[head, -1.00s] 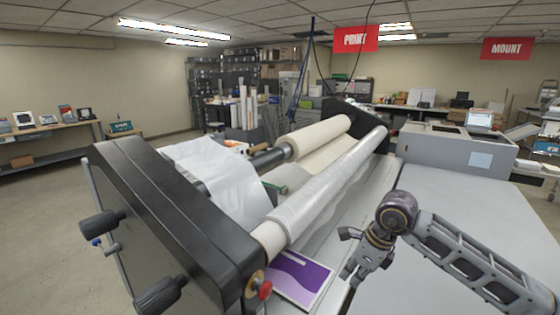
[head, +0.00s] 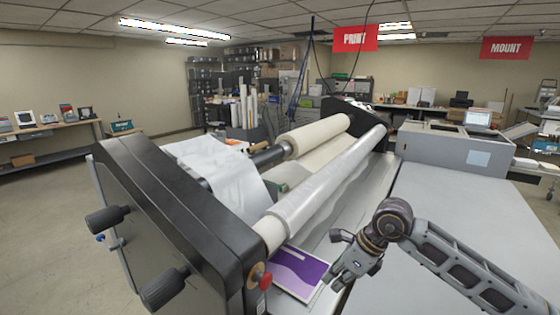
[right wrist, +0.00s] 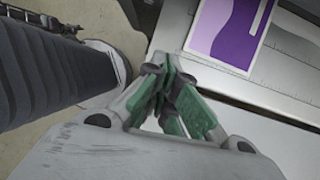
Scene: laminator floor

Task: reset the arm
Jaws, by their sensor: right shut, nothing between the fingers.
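My right arm comes in from the lower right in the head view. Its gripper (head: 338,280) hangs by the front edge of the laminator table, at the right edge of a purple and white print (head: 292,272). In the right wrist view the green-padded fingers (right wrist: 165,78) are together and hold nothing. The print (right wrist: 226,30) lies beyond them at the top, and I cannot tell the height of the gripper above the table. My left gripper is not in view.
The laminator's black side housing (head: 170,205) and clear film roller (head: 325,185) stand left of my right arm. A grey flat table (head: 450,205) extends to the right, mostly bare. A grey machine (head: 445,145) stands behind it.

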